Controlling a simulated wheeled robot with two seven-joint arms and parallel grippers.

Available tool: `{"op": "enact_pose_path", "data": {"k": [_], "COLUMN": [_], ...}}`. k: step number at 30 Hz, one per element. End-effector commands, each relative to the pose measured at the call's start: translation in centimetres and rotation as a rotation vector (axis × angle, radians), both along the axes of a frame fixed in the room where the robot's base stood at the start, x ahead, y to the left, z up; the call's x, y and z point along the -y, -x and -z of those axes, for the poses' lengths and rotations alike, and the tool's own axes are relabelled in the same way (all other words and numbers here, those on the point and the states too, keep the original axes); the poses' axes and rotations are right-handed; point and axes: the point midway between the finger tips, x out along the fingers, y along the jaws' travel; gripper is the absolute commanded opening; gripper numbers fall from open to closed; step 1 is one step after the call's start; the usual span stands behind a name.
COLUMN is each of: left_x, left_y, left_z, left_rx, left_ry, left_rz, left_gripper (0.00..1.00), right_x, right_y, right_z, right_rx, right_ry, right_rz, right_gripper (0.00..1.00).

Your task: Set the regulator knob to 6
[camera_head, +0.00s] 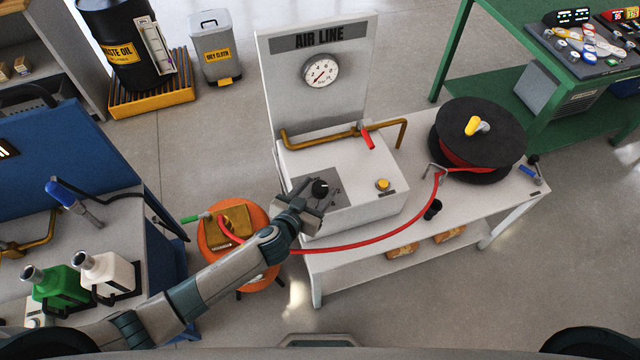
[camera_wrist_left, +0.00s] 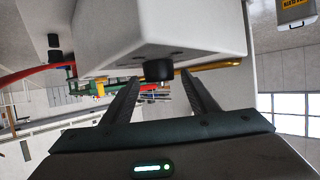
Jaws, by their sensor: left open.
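The black regulator knob (camera_head: 320,187) sits on a dark panel on top of the white air line box (camera_head: 362,205). Its scale and setting are too small to read. My left gripper (camera_head: 305,198) is at the knob's near left side in the head view. In the left wrist view, the knob (camera_wrist_left: 158,70) shows between the two spread fingertips, which look open and apart from it. The round gauge (camera_head: 320,70) on the upright "AIR LINE" board has a white face and a needle; its reading is not clear. My right gripper is not in view.
A brass pipe with a red lever (camera_head: 367,138) runs behind the box. A yellow button (camera_head: 383,185) is right of the knob. A red hose (camera_head: 370,243) crosses the bench front to a black reel (camera_head: 478,130). An orange stool (camera_head: 210,240) stands left of the bench.

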Motion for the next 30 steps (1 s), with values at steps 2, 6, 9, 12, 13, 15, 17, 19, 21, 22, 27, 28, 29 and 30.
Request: {"op": "enact_pose_path", "data": {"k": [2,6,9,12,13,15,17,19,21,22,27,28,29,30], "left_x": [0.3,0.8,0.9,0.9,0.9,0.9,0.9,0.9,0.9,0.9,0.9,0.9,0.9,0.9], "left_y": [-0.7,-1.5,-1.7,-1.8,-1.8,-1.8,-1.8,-1.8,-1.8,-1.8,-1.8,-1.8,-1.8,-1.8], "left_z": [0.3,0.7,0.9,0.9,0.9,0.9,0.9,0.9,0.9,0.9,0.9,0.9,0.9,0.9], "left_rx": [0.0,0.0,0.0,-0.001,-0.001,0.0,0.0,0.0,0.0,0.0,0.0,-0.001,0.0,0.0], "left_ry": [-0.003,-0.001,-0.001,-0.002,-0.002,-0.001,-0.001,-0.001,-0.001,-0.001,-0.001,-0.001,-0.001,-0.002], "left_rz": [-0.001,0.0,0.0,0.0,0.0,0.0,0.0,0.0,0.0,0.0,0.0,0.001,0.003,0.005], "left_gripper": [0.54,0.54,0.54,0.54,0.54,0.54,0.54,0.49,0.32,0.25,0.13,0.13,0.13,0.13], "right_x": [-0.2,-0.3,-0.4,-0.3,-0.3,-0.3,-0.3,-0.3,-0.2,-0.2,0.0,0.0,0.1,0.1], "right_y": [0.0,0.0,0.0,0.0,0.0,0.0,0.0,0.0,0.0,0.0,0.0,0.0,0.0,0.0], "right_z": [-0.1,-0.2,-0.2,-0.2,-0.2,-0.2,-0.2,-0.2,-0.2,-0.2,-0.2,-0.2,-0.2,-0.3], "right_rx": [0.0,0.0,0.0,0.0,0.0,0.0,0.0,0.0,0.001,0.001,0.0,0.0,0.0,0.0], "right_ry": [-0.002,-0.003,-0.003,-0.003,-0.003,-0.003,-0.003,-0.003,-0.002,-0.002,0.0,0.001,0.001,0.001], "right_rz": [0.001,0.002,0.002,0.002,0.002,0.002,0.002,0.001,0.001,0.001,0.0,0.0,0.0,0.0], "right_gripper": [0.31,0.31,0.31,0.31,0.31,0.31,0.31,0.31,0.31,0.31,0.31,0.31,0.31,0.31]}}
